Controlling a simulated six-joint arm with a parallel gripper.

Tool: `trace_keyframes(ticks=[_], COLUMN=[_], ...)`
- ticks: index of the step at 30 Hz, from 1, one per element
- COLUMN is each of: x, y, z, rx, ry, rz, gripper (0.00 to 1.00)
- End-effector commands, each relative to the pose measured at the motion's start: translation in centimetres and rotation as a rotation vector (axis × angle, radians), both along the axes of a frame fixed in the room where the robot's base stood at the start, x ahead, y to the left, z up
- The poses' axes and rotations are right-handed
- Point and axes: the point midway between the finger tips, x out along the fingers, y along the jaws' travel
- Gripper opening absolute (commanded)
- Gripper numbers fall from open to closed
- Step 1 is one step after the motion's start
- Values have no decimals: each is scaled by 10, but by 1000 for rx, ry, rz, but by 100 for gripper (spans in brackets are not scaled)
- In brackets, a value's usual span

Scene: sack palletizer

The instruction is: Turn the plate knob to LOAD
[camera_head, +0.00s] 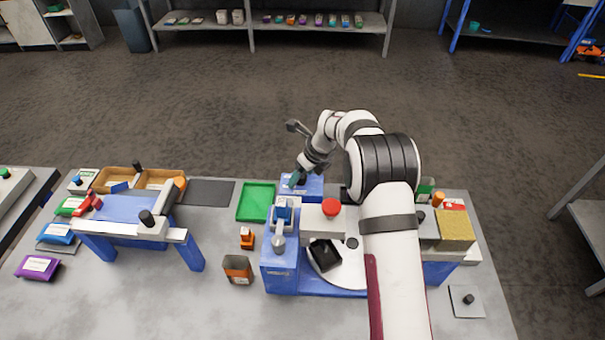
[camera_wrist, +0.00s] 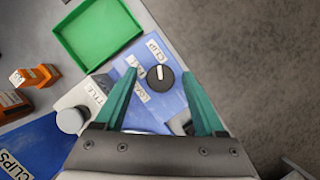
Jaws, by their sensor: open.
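The plate knob (camera_wrist: 160,78) is a round black dial with a white pointer mark, on a blue panel (camera_wrist: 150,112). In the wrist view its pointer faces up, toward the CLIP label (camera_wrist: 156,47). Another label (camera_wrist: 141,92) at its lower left is partly legible and seems to read LOAD; a label between them is partly hidden by a finger. My gripper (camera_wrist: 160,71) is open, its teal fingers on the left and right of the knob in this view. Whether they touch it, I cannot tell. In the head view my gripper (camera_head: 296,179) is over the small blue box (camera_head: 315,187).
A green tray (camera_head: 256,202) lies left of the blue box. An orange item (camera_head: 247,238) and a dark-and-orange container (camera_head: 237,269) stand in front of it. The blue machine with a red button (camera_head: 331,207) and white round plate (camera_head: 349,272) is close by.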

Motion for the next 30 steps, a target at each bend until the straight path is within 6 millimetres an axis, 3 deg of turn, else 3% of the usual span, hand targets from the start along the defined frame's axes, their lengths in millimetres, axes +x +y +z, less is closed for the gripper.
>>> trace_keyframes(ticks=[4, 16, 30], x=[0, 0, 0], y=[0, 0, 0], z=[0, 1, 1], rx=[0, 0, 1], ry=[0, 0, 1], rz=[0, 1, 93], gripper=[72, 0, 0])
